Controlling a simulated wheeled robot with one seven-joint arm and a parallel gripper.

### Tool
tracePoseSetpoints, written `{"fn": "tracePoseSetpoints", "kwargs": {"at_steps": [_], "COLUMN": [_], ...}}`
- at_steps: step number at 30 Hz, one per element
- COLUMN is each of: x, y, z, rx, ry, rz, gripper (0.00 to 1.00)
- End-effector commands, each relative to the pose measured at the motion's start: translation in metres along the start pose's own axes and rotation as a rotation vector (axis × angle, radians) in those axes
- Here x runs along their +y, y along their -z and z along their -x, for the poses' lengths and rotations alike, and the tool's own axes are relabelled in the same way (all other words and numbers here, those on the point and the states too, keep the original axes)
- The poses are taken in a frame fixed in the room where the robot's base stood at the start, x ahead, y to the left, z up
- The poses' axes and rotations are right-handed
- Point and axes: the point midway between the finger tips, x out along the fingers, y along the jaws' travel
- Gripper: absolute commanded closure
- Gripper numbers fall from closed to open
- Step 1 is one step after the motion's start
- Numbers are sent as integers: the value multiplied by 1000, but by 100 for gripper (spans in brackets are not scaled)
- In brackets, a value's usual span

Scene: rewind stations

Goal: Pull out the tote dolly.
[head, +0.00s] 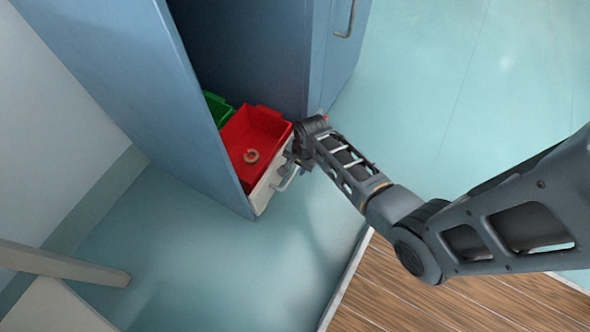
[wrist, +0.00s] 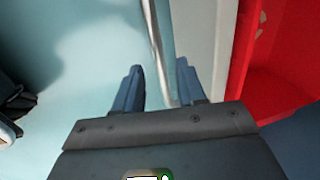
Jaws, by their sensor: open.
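The tote dolly (head: 267,188) sits in the bottom of a blue cabinet, with its pale front panel at the opening; the panel also shows in the wrist view (wrist: 207,35). A thin metal handle (head: 289,180) stands out from this panel. My gripper (head: 291,160) is at the dolly's front, beside the red tote. In the wrist view my gripper (wrist: 160,78) is open, and the handle bar (wrist: 155,40) runs between its two fingers, closer to the right one. The fingers look apart from the bar. My gripper and wrist hide part of the handle in the head view.
A red tote (head: 262,132) holding a small ring-shaped item (head: 251,156) rides on the dolly, with a green tote (head: 217,107) behind it. Cabinet walls (head: 190,90) stand either side. The teal floor (head: 215,260) in front is clear; wooden planking (head: 400,295) lies at bottom right.

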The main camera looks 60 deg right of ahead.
Motion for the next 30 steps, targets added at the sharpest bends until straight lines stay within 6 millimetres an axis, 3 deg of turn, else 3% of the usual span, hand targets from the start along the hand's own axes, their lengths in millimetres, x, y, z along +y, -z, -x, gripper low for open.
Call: {"fn": "tracePoseSetpoints", "kwargs": {"at_steps": [4, 14, 27, 30], "x": [0, 0, 0, 0], "y": [0, 0, 0, 0], "z": [-15, -17, -17, -17], "rx": [0, 0, 0, 0], "ry": [0, 1, 1, 1], "rz": [1, 1, 1, 1], "gripper": [60, 60, 100, 100]}}
